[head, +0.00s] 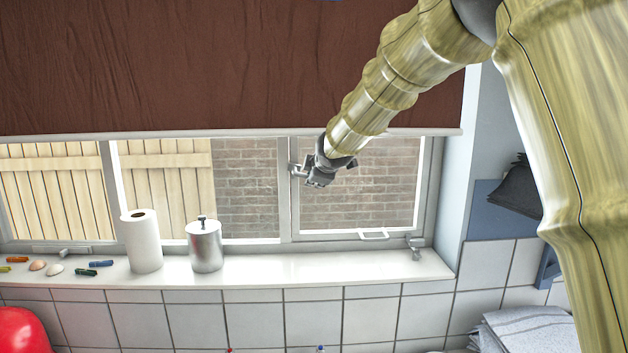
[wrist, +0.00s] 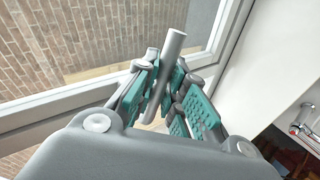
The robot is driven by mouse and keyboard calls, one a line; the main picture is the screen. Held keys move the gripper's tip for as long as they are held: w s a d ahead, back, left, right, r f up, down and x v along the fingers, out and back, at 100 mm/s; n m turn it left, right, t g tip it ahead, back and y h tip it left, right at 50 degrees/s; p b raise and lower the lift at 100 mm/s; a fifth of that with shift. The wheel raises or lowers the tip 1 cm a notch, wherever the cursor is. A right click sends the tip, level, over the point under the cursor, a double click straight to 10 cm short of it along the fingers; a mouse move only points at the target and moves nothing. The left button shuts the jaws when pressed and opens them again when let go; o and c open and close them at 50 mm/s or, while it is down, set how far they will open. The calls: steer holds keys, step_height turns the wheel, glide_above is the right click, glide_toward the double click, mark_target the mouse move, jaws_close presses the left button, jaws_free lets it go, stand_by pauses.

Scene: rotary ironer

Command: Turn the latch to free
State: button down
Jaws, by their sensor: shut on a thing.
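The latch (head: 297,170) is a small grey fitting on the upright frame of the right-hand window sash. My gripper (head: 310,178) is at the latch and partly covers it in the head view. In the wrist view a grey rounded latch lever (wrist: 174,45) stands up between the teal-padded fingers. My gripper (wrist: 163,82) is shut on this lever near its lower part. The lever's base is hidden behind the fingers.
A paper roll (head: 142,242) and a metal canister (head: 204,246) stand on the white sill (head: 300,268). A white pull handle (head: 373,235) and a metal fitting (head: 415,247) are low on the sash. A brown blind (head: 200,65) hangs above.

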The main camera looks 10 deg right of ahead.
stand_by(0.3)
steer(key=c, duration=1.5)
jaws_free()
steer(key=shift+o, duration=0.2)
steer(key=shift+s+r, duration=0.15)
steer(key=v, duration=1.1)
steer(key=shift+s, duration=0.3)
steer(key=shift+r, duration=0.1)
